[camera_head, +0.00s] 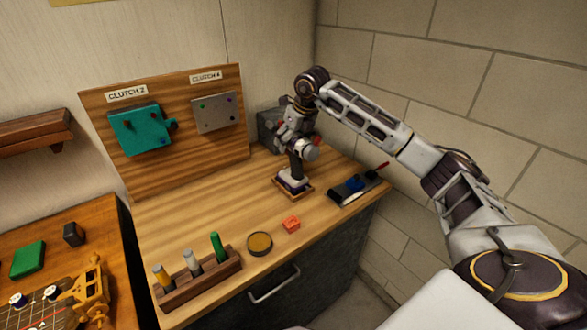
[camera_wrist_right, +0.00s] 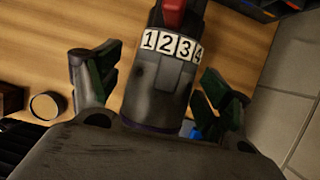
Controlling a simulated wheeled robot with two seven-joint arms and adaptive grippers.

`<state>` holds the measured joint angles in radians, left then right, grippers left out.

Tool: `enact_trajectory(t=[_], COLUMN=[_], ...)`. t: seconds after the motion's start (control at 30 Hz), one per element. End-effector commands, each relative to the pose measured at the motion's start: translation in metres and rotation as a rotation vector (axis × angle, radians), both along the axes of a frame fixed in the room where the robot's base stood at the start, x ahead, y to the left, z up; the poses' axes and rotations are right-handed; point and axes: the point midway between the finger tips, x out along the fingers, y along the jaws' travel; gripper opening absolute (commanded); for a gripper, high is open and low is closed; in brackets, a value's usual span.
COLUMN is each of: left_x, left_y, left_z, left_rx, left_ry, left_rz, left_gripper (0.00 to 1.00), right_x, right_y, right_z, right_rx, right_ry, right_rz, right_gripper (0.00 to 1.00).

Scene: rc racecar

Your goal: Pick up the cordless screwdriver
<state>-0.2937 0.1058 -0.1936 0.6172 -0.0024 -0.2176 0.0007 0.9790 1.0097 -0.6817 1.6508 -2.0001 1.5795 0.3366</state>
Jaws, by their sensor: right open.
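The cordless screwdriver (camera_head: 296,167) stands upright in a small wooden stand (camera_head: 304,192) near the right side of the bench. Its dark handle and pale base show; its upper part is partly hidden by my gripper. In the right wrist view the screwdriver (camera_wrist_right: 158,88) shows a dark body, a white band numbered 1 to 4 and a red part. My right gripper (camera_head: 297,136) is at the screwdriver's upper part. In the wrist view its open fingers (camera_wrist_right: 158,92) are on either side of the body, with gaps showing. My left gripper is not in view.
A black tray (camera_head: 350,190) with a blue item lies right of the stand. A clutch board (camera_head: 190,160) stands behind. The bench middle is clear.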

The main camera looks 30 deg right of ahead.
Motion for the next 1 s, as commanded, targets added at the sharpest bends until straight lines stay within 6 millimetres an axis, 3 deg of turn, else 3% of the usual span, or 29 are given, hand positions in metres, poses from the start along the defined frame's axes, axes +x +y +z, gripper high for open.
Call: enact_trajectory(t=[0.67, 1.0], left_x=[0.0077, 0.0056], left_y=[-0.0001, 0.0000], left_z=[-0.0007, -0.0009], left_rx=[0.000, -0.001], left_ry=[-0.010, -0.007], left_rz=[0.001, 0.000], left_gripper=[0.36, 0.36], right_x=[-0.0001, -0.0001], right_y=[-0.0001, -0.0001], right_z=[-0.0035, -0.0034], right_rx=[0.000, 0.000], right_ry=[0.000, 0.000], right_rz=[0.000, 0.000], right_gripper=[0.79, 0.35])
